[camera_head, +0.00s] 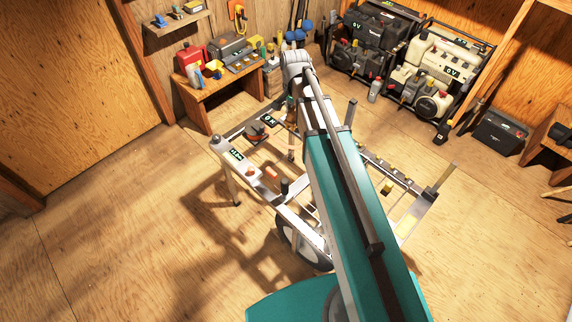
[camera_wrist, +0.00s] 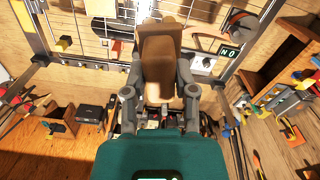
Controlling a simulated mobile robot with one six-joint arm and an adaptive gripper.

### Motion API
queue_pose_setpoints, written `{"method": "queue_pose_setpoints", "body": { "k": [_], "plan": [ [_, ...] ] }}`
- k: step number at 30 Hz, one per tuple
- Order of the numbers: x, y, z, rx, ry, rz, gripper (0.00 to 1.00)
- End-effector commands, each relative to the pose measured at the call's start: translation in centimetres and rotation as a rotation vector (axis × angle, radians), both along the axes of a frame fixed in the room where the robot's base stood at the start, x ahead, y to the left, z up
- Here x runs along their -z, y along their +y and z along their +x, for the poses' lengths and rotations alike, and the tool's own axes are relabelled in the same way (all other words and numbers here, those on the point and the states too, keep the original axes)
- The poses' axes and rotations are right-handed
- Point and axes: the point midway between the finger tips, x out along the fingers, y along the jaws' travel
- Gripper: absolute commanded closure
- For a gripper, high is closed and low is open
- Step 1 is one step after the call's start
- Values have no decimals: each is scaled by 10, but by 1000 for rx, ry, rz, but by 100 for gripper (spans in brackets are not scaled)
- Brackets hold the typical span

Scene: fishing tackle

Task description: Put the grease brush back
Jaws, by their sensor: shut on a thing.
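In the wrist view my gripper (camera_wrist: 160,88) is shut on a tan, wood-coloured piece (camera_wrist: 160,50), which I take to be the grease brush. The piece stands up between the two grey fingers, and its far end overlaps a wire grid. No bristles can be made out. In the head view my teal and white arm reaches over a metal-framed cart, and the gripper and the held piece cannot be made out there.
The open cart (camera_head: 296,205) carries small items and dark labels. A wooden bench (camera_head: 205,92) with a red container (camera_head: 192,58) stands back left. Machines on a rack (camera_head: 425,75) stand back right. A black case (camera_head: 499,133) is at right. The left floor is clear.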

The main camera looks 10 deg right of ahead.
Motion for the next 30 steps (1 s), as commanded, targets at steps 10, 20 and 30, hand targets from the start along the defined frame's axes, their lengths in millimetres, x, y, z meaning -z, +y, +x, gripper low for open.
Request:
{"method": "queue_pose_setpoints", "body": {
  "k": [10,20,30],
  "plan": [
    [68,-6,-4,62,0,0,100],
    [123,-11,-7,119,0,0,100],
    [180,-17,-11,180,0,0,100]
  ]
}}
